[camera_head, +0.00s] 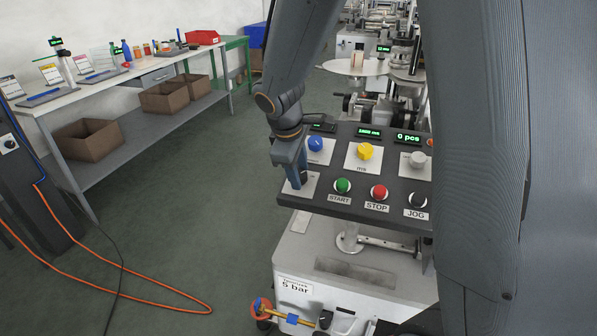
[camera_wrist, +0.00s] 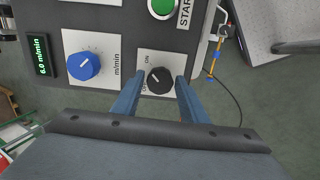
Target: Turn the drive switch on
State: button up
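The drive switch is a black round knob (camera_wrist: 159,80) with a pale pointer mark, on a white plate (camera_wrist: 150,60). The mark points to the upper left in the wrist view, between the ON label and another label that the left finger partly hides. My gripper (camera_wrist: 157,88) is open, with one blue finger on each side of the knob. A gap shows between the knob and each finger. In the head view my gripper (camera_head: 296,184) points down at the plate at the panel's left front corner, and the knob is mostly hidden there.
On the dark panel, a blue knob (camera_head: 316,144), a yellow knob (camera_head: 365,152), a green START button (camera_head: 343,185), a red STOP button (camera_head: 379,192) and a black JOG button (camera_head: 418,199) are close by. An orange hose (camera_head: 130,302) lies on the floor to the left.

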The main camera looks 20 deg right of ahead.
jog(key=shift+o, duration=0.9)
jog(key=v, duration=0.8)
jog(key=shift+f, duration=0.1)
